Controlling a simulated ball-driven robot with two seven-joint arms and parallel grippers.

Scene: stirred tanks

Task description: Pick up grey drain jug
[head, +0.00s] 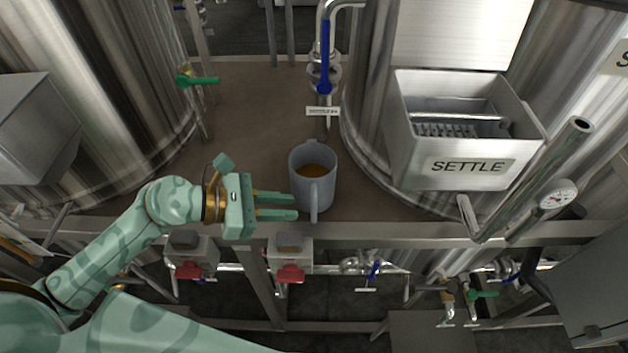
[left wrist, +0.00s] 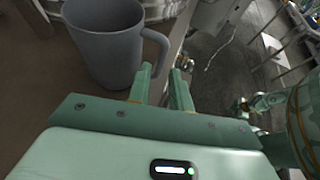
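The grey drain jug (head: 312,180) stands upright on the brown platform, close to its front edge, with amber liquid inside. Its handle faces the front in the head view. My left gripper (head: 296,206) is just left of the jug, its two fingers apart and pointing toward the jug's front side. In the left wrist view the jug (left wrist: 108,42) is at upper left, and its handle is just beyond the fingertips (left wrist: 164,70). My right gripper is not in view.
A steel box labelled SETTLE (head: 468,165) stands right of the jug. A blue-handled valve (head: 325,60) on a pipe is behind it. A metal rail (head: 380,235) runs along the platform's front, with red-knobbed boxes (head: 290,272) below. The brown platform (head: 250,120) is clear behind the jug.

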